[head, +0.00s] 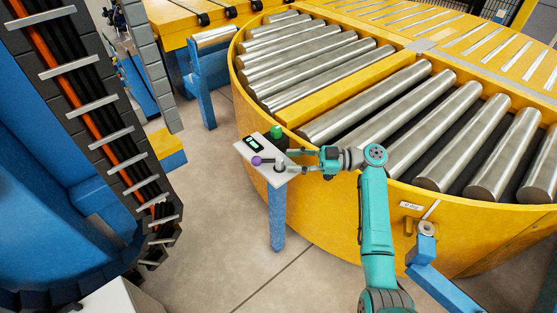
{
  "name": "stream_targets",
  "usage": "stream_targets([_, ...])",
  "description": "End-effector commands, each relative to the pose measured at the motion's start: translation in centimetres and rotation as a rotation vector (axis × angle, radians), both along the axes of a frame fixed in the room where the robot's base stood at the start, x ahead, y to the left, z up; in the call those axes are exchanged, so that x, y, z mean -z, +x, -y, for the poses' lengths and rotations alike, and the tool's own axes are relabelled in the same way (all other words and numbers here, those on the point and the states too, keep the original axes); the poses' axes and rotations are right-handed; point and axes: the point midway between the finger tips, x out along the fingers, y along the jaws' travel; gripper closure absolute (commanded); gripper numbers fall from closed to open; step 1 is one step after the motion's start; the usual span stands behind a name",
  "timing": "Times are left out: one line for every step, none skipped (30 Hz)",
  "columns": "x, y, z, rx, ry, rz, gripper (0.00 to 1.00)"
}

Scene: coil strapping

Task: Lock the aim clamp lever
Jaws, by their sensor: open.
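A small control stand with a pale grey top (246,149) on a blue post sits left of the arm, beside the yellow roller table. On its top a lever with a purple ball knob (256,160) points left from a silver round pivot (280,167); this looks like the aim clamp lever. Whether it is locked cannot be told. My gripper (288,161) is open at the right edge of the stand top, its fingers pointing left. The fingertips are close to the pivot and right of the purple knob. Whether they touch anything is too small to tell.
A blue post with a round fitting (427,229) stands right. Open floor (215,215) lies left.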

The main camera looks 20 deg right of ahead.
Motion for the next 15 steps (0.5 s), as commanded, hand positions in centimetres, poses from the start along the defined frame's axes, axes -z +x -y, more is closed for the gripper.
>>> stream_targets([0.0,-0.3,1.0,0.003,0.0,0.0,0.59])
stream_targets([0.0,-0.5,1.5,0.003,0.001,0.0,0.59])
stream_targets([-0.1,-0.7,2.1,0.002,0.0,0.001,0.59])
stream_targets([-0.1,-0.9,2.5,0.002,0.0,0.001,0.59])
stream_targets([-0.1,-1.1,2.9,0.002,0.0,0.001,0.59])
stream_targets([-0.1,-1.2,3.3,0.002,0.0,0.001,0.59])
stream_targets([-0.1,-1.3,3.6,0.001,0.0,0.001,0.59])
stream_targets([0.0,-1.4,3.9,0.001,0.0,0.001,0.59])
stream_targets([0.0,-1.6,4.2,0.001,0.0,0.001,0.59])
stream_targets([0.0,-1.6,4.3,0.001,0.0,0.001,0.59])
stream_targets([0.0,-1.7,4.5,0.001,0.0,0.0,0.59])
stream_targets([0.0,-1.7,4.6,0.0,0.0,0.001,0.59])
stream_targets([0.0,-1.8,4.6,0.0,0.0,0.001,0.59])
stream_targets([0.0,-1.8,4.7,0.0,0.0,0.001,0.59])
stream_targets([0.0,-1.8,4.7,0.0,0.0,0.001,0.59])
